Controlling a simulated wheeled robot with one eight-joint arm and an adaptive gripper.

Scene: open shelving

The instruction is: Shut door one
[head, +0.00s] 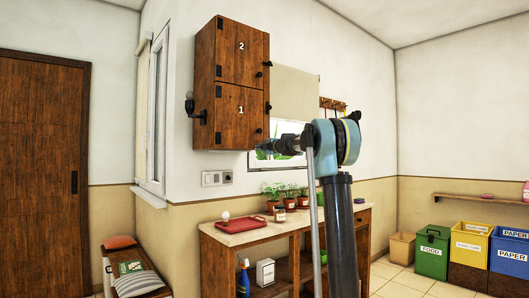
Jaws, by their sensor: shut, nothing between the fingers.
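A brown wooden wall cabinet (205,85) hangs near the corner and has two doors, one above the other. Door one (238,118), marked 1, is the lower door; it looks flush with the front, though a small gap cannot be ruled out. Door two (242,52), marked 2, is above it and also looks closed. Dark hinges and small dark knobs show on the doors. My gripper (263,149) is shut and empty, close to the lower right corner of door one in the picture. Whether it touches the door cannot be told.
A counter (240,232) below holds potted plants (285,194) and a red tray (246,223). A window (275,160) is behind my gripper. A dark lamp (190,105) sticks out left of the cabinet. Recycling bins (470,247) stand at the right.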

